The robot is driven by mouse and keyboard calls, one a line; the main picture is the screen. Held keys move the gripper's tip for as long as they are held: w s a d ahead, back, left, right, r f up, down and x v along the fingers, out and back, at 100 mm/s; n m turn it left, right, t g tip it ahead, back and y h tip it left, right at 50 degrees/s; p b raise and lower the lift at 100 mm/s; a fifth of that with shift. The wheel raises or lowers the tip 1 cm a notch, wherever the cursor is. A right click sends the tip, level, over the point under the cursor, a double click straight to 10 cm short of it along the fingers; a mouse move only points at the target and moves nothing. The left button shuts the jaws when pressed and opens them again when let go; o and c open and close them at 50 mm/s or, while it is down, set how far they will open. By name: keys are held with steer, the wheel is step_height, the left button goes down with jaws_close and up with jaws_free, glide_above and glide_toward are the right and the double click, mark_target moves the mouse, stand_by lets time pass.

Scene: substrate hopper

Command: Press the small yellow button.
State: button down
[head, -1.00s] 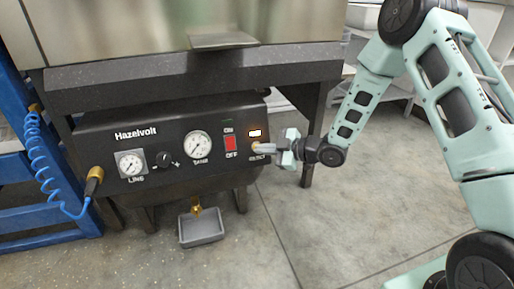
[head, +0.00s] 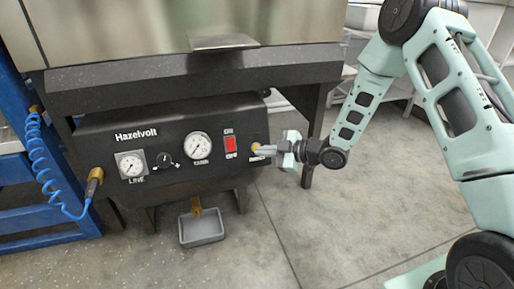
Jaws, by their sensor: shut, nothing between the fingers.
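The small yellow button (head: 255,146) is on the right end of the black Hazelvolt panel (head: 185,176), right of the red switch. My gripper (head: 261,151) is shut and empty, its fingertips pointing left at the button. The tips are right beside the button and cover part of its lower right side. I cannot tell whether they touch it. No lit indicator shows above the button.
The red ON/OFF switch (head: 230,144) is just left of the button. Two gauges, the tank gauge (head: 198,146) and line gauge (head: 131,164), and a knob (head: 164,160) are further left. A grey tray (head: 201,228) lies below.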

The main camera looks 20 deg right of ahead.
steer(key=shift+s+r, duration=0.1)
steer(key=shift+s, duration=0.15)
steer(key=shift+s+r+p, duration=0.2)
steer(key=shift+s+r, duration=0.05)
steer(key=shift+s, duration=0.5)
steer(key=shift+s+r+p, duration=0.25)
steer(key=shift+s, duration=0.55)
steer(key=shift+s+r+p, duration=0.2)
steer(key=shift+s+r, duration=0.05)
steer(key=shift+s, duration=0.5)
